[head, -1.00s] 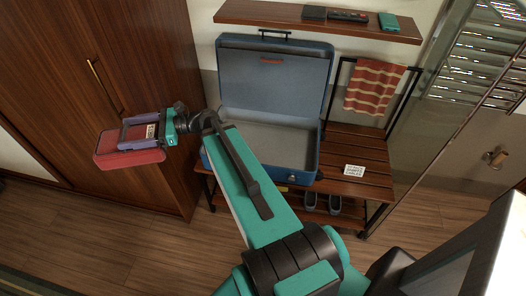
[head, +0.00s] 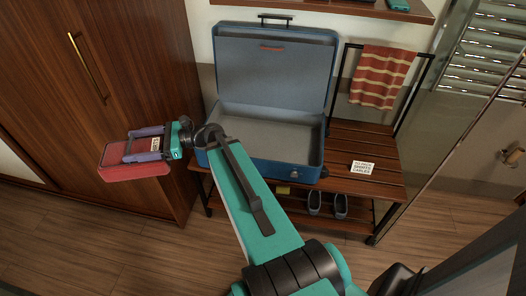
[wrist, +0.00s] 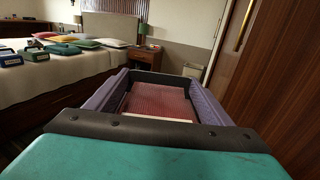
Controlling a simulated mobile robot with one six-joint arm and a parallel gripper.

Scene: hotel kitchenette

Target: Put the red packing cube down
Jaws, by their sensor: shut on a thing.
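The red packing cube (head: 135,173) is at the left of the head view, held in the air in front of the wooden wardrobe. My gripper (head: 145,145) is shut on it, with the purple fingers along its two sides. In the wrist view the red cube (wrist: 160,101) lies between the fingers, with part of a pale label at its near edge. The open blue suitcase (head: 315,160) stands on the slatted wooden rack to the right of my gripper. The visible part of its inside is bare grey.
A white card (head: 362,167) lies on the rack (head: 385,185) right of the suitcase. A striped towel (head: 382,77) hangs behind. Dark shoes (head: 314,203) sit on the lower shelf. The wardrobe (head: 100,80) is close behind my gripper.

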